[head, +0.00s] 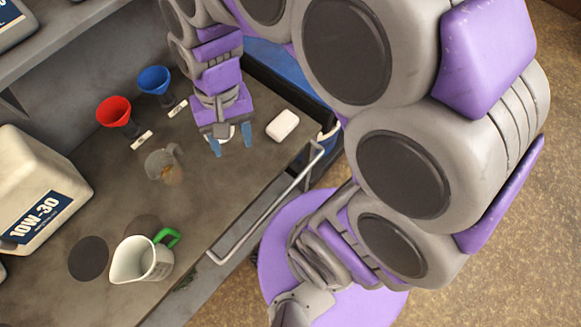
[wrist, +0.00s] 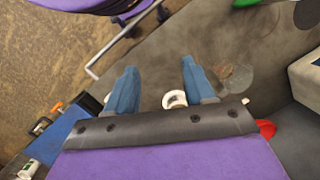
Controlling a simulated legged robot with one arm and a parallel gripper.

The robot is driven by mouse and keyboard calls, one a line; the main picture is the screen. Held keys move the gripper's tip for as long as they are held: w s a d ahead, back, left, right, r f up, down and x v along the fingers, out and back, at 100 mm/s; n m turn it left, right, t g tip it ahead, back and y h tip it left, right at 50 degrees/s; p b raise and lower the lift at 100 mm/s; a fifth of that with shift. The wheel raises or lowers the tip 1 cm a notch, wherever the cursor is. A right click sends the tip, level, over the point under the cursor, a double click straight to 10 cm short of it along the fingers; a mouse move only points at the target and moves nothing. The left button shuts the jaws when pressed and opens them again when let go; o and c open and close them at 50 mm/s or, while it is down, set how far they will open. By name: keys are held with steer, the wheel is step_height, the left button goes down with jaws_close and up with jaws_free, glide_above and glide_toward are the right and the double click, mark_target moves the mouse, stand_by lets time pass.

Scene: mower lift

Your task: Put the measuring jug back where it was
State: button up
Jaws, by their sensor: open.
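The measuring jug (head: 140,262), whitish with a green handle (head: 168,237), stands upright on the grey bench near the front in the head view. A bare dark round mark (head: 88,258) lies left of it, and a brownish round patch (head: 143,227) shows just behind it. In the wrist view only a bit of its green handle (wrist: 246,3) shows at the top edge. My gripper (head: 231,144) is over the far part of the bench, well apart from the jug. Its blue fingers (wrist: 157,80) are open, with nothing held between them.
A small white round thing (wrist: 174,99) shows beyond my fingers. A clear cup (head: 160,163) stands between my gripper and the jug. Red (head: 114,112) and blue (head: 154,80) funnels, a white block (head: 283,125) and a 10W-30 container (head: 38,200) surround the area. A metal rail (head: 270,205) edges the bench.

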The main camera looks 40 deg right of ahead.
steer(key=s+d+n+h, duration=0.1)
steer(key=s+d, duration=0.4)
steer(key=s, duration=0.7)
steer(key=shift+s+d+r+n, duration=0.15)
steer(key=shift+s+n, duration=0.15)
steer(key=shift+n, duration=0.4)
